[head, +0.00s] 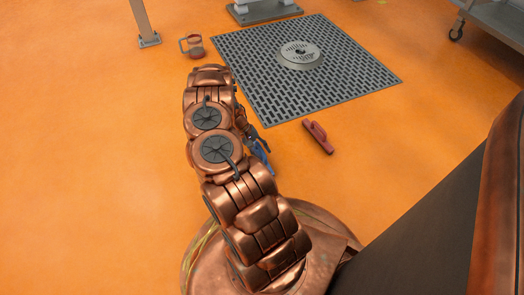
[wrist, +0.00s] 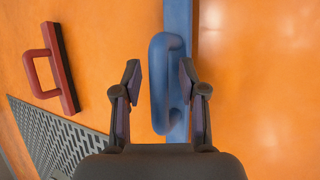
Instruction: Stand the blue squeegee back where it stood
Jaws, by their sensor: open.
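The blue squeegee (wrist: 178,20) shows in the wrist view as a long blue bar with a rounded loop handle (wrist: 158,85) at its left side. My gripper (wrist: 159,76) is open, with one finger on each side of the handle. A gap shows beside the left finger; the right finger is very close to the handle, and I cannot tell whether it touches. In the head view the blue squeegee (head: 262,158) is low beside my arm on the orange floor, partly hidden by the arm. I cannot tell there whether it stands or lies.
A red tool with a handle (head: 318,137) is on the floor to the right, near the dark drain grate (head: 345,85). A mug-like vessel (head: 193,46) stands left of the grate. A grey cart (head: 492,22) is at the upper right. The floor at left is clear.

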